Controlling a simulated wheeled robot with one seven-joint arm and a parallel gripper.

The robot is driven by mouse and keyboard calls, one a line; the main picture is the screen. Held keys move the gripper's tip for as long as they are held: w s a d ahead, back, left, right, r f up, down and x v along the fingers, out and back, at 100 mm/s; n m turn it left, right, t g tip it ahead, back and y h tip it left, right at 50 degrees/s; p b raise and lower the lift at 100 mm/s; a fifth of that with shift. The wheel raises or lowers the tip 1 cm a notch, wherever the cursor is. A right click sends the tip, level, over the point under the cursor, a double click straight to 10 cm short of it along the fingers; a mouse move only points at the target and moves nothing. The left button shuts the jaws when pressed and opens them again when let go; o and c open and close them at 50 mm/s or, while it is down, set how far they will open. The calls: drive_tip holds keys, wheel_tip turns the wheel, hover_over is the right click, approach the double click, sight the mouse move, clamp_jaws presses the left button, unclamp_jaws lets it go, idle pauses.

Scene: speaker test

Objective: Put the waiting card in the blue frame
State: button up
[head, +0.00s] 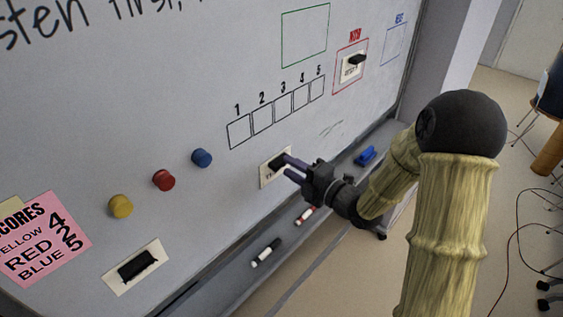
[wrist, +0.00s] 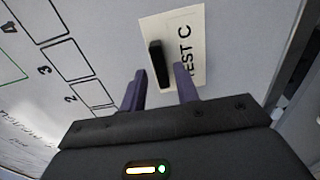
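A white card (head: 266,179) with a black handle is on the whiteboard below the numbered boxes. In the wrist view this card (wrist: 188,32) reads "EST C", its first letter hidden or unclear, and its black handle (wrist: 159,63) stands upright. My gripper (head: 284,163) is at this card; in the wrist view its two purple fingers (wrist: 161,88) are apart, with the handle just beyond and between their tips. Whether they touch it I cannot tell. The blue frame (head: 394,44) at the board's upper right is empty.
A red frame (head: 337,92) holds another card (head: 345,76) with a black handle. A third handled card (head: 111,286) is at lower left. Yellow (head: 120,206), red (head: 163,180) and blue (head: 202,158) magnets sit on the board. A ledge below holds markers and a blue eraser (head: 366,156).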

drive_tip(key=shift+b+x, duration=0.35)
drive_tip(key=shift+x, duration=0.5)
clamp_jaws()
drive_tip(key=shift+f+b, duration=0.15)
drive_tip(key=shift+b, duration=0.3)
